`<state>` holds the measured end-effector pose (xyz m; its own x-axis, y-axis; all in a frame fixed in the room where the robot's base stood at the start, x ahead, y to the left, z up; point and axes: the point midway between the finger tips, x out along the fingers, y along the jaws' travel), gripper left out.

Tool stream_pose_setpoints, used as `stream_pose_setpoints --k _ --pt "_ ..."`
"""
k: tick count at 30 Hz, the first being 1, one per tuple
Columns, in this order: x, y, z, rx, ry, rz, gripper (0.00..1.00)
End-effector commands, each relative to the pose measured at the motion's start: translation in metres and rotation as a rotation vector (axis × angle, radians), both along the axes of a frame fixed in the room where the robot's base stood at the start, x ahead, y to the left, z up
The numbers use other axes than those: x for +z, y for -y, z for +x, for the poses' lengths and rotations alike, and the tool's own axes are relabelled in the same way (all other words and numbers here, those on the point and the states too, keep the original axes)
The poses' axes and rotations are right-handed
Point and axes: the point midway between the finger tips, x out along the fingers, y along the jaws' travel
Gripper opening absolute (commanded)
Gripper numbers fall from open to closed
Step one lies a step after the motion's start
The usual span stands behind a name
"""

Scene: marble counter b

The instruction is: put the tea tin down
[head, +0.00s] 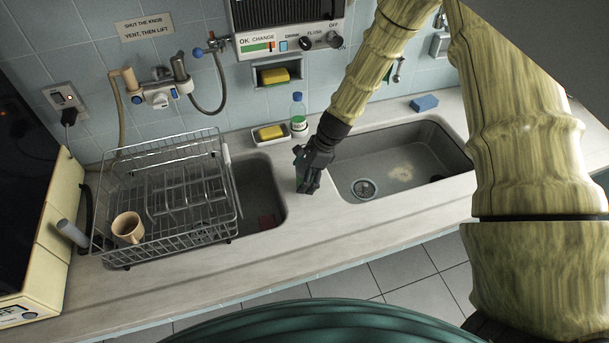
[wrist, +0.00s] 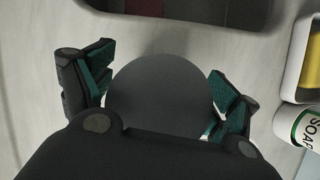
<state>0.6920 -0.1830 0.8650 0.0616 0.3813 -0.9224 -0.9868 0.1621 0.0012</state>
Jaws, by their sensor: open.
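The tea tin (wrist: 160,95) shows in the wrist view as a plain dark grey round top between my fingers. My gripper (wrist: 161,68) is open around it, with one green-padded finger on each side. Narrow gaps seem to show beside the pads, but I cannot tell whether either pad touches. In the head view my gripper (head: 308,178) points down at the counter strip (head: 315,213) between the two sinks. There the tin is mostly hidden by my gripper, and its base cannot be made out clearly.
A soap bottle (head: 298,113) and a dish with a yellow sponge (head: 270,132) stand behind my gripper. The left sink (head: 262,185) holds a wire rack (head: 165,240) with a mug (head: 127,228).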

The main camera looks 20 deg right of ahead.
Motion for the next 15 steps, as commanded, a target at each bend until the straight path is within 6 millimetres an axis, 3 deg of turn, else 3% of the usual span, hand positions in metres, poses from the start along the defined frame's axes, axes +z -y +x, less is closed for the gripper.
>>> stream_pose_setpoints --k 8,15 --pt "0.006 0.001 0.0 0.001 0.001 0.0 0.88" --pt "0.027 0.011 -0.001 0.001 0.003 0.0 0.88"
